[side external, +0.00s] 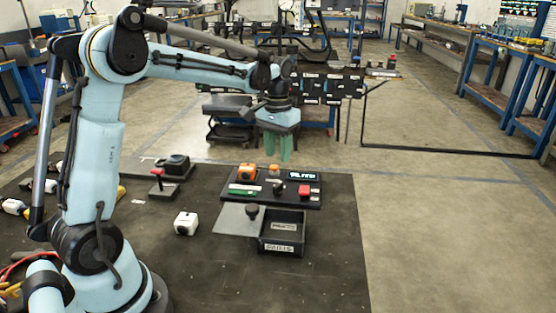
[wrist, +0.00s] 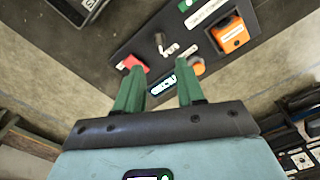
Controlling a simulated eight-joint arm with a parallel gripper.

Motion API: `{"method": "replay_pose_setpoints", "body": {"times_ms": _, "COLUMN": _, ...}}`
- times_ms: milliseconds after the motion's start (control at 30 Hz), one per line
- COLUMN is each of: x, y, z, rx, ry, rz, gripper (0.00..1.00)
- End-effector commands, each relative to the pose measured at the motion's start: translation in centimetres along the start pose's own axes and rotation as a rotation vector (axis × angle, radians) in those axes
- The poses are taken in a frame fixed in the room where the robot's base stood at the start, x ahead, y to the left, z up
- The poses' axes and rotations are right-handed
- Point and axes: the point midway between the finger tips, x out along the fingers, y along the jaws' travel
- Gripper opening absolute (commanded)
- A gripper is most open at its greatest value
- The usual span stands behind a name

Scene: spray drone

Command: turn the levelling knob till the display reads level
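The black panel (side external: 265,200) lies on the dark table. Its small display (side external: 303,175) has lit pale characters, too small to read; it also shows between my fingers in the wrist view (wrist: 161,86). A dark knob (side external: 280,188) stands near the panel's middle, seen beside white markings in the wrist view (wrist: 158,39). A small orange round part (side external: 274,170) is near the display, partly behind a finger in the wrist view (wrist: 196,69). I cannot tell by label which is the levelling knob. My gripper (side external: 279,154) is open and empty above the panel's far edge, its green fingers (wrist: 159,80) apart.
The panel also carries an orange block (side external: 247,172), a red part (side external: 304,191) and a green strip (side external: 243,189). In front are a labelled black parts box (side external: 283,247) and a grey plate (side external: 232,222) with a black knob. A white block (side external: 186,223) stands left.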

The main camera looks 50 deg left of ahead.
Motion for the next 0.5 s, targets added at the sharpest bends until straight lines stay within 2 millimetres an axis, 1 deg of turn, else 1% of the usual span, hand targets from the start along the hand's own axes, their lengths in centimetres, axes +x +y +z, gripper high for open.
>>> {"method": "replay_pose_setpoints", "body": {"times_ms": 33, "x": 0.9, "y": 0.0, "z": 0.0, "rx": 0.0, "ry": 0.001, "rz": 0.0, "gripper": 0.38}}
{"method": "replay_pose_setpoints", "body": {"times_ms": 300, "x": 5.7, "y": 0.0, "z": 0.0, "rx": 0.0, "ry": 0.002, "rz": -0.001, "gripper": 0.38}}
{"method": "replay_pose_setpoints", "body": {"times_ms": 500, "x": 8.5, "y": 0.0, "z": 0.0, "rx": 0.0, "ry": 0.003, "rz": -0.001, "gripper": 0.38}}
